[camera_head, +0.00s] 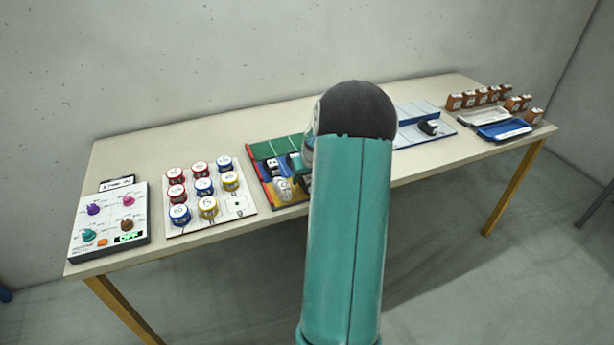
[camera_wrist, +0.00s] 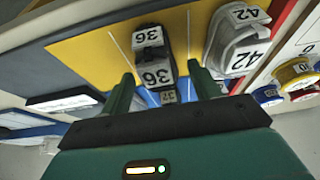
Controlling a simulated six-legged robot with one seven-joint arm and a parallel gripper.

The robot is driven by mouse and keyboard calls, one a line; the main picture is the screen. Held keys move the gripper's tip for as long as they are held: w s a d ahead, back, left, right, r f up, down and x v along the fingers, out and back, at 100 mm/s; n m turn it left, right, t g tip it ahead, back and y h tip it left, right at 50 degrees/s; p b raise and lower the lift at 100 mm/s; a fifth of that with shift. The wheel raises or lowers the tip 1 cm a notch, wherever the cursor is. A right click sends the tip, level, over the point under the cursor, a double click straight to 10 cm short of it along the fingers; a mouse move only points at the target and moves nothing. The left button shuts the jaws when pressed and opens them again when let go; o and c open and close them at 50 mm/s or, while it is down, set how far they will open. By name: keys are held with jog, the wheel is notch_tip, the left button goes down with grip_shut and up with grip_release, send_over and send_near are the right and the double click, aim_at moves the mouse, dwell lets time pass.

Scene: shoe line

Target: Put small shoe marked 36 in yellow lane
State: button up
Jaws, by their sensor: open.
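In the wrist view a small dark shoe marked 36 (camera_wrist: 152,62) is over the yellow lane (camera_wrist: 88,55), which has thin white lines. My gripper (camera_wrist: 161,70) is open, with one finger on each side of the shoe's near end. I cannot tell whether the fingers touch it. A pale grey shoe marked 42 (camera_wrist: 235,40) is to the right of the right finger. In the head view my arm hides the gripper and part of the lane board (camera_head: 262,150).
A board of red, blue and yellow spools (camera_head: 200,186) and a control box with knobs (camera_head: 110,220) stand left on the table (camera_head: 130,150). At right are a blue-and-white board (camera_head: 425,115), trays (camera_head: 505,130) and several brown blocks (camera_head: 482,95).

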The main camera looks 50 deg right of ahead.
jog(key=v, duration=1.2)
jog(key=w+a+r+n, duration=0.2)
jog(key=a+r, duration=0.3)
jog(key=a, duration=0.7)
jog(key=w+a+r+n, duration=0.1)
jog(key=a+r, duration=0.4)
jog(key=a, duration=0.7)
jog(key=s+a+r+n+y, duration=0.1)
jog(key=s+a, duration=0.5)
jog(key=a, duration=0.5)
jog(key=s+a+r+n+t+y, duration=0.1)
jog(key=s+a+n, duration=0.1)
jog(key=s+a, duration=0.5)
jog(key=a, duration=0.4)
jog(key=shift+a+t, duration=0.25)
jog(key=shift+t, duration=0.05)
